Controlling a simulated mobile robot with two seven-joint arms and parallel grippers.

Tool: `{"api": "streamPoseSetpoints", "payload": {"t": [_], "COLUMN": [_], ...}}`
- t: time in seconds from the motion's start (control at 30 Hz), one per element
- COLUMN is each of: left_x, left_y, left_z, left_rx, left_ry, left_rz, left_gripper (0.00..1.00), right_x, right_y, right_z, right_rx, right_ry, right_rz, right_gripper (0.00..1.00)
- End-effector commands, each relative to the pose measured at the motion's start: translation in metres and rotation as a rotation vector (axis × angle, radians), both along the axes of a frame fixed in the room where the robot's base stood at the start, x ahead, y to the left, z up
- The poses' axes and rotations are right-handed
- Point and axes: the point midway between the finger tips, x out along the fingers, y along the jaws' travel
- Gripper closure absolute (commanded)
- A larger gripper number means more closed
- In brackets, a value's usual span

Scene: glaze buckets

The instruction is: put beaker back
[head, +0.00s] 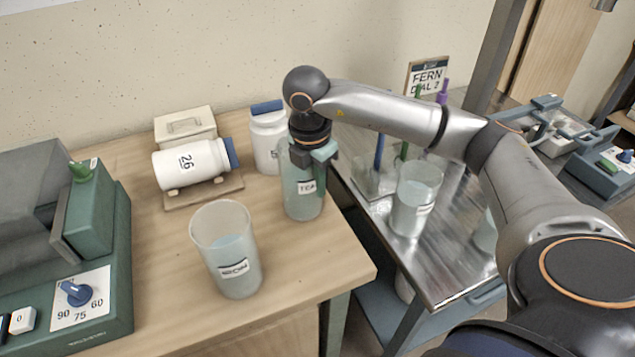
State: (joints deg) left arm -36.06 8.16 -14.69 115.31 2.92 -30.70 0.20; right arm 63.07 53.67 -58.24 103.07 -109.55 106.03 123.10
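A translucent beaker (300,207) with a label that seems to begin "TE" stands upright on the wooden table near its right edge, with liquid in it. My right gripper (318,178) points down at this beaker's rim, one finger in front of its upper wall. The other finger is mostly hidden, so I cannot tell whether it is shut on the beaker. A second labelled beaker (228,250) with pale liquid stands on the table to the front left. A third beaker (416,195) stands on the metal cart. My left gripper is out of view.
The metal cart (440,265) stands to the right across a gap, with a "FERN DIAL 2" sign (427,75) behind. A white jar marked 26 (190,163) lies on a cradle; another jar (267,140) stands behind. A green dial machine (100,285) fills the left.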

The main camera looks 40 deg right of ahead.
Motion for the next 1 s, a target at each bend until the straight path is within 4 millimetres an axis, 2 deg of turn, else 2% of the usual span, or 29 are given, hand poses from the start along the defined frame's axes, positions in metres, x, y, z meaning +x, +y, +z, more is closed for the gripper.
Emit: {"api": "streamPoseSetpoints", "payload": {"t": [0.13, 0.43, 0.77, 0.87, 1.0], "left_x": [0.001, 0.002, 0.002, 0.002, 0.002], "left_y": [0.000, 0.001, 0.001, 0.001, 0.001], "left_z": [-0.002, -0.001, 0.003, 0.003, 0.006], "left_rx": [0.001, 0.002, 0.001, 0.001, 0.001], "left_ry": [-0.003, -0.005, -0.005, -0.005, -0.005], "left_rz": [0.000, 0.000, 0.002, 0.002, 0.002], "left_gripper": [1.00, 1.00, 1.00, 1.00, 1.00], "right_x": [0.001, 0.000, 0.000, 0.000, 0.000], "right_y": [0.000, 0.000, 0.001, 0.003, 0.006], "right_z": [-0.002, -0.003, 0.004, 0.017, 0.048], "right_rx": [0.000, 0.000, 0.001, 0.002, 0.002], "right_ry": [-0.003, 0.001, -0.001, -0.002, -0.006], "right_rz": [-0.001, 0.000, 0.001, 0.002, 0.002], "right_gripper": [1.00, 0.67, 0.67, 0.67, 0.67]}}
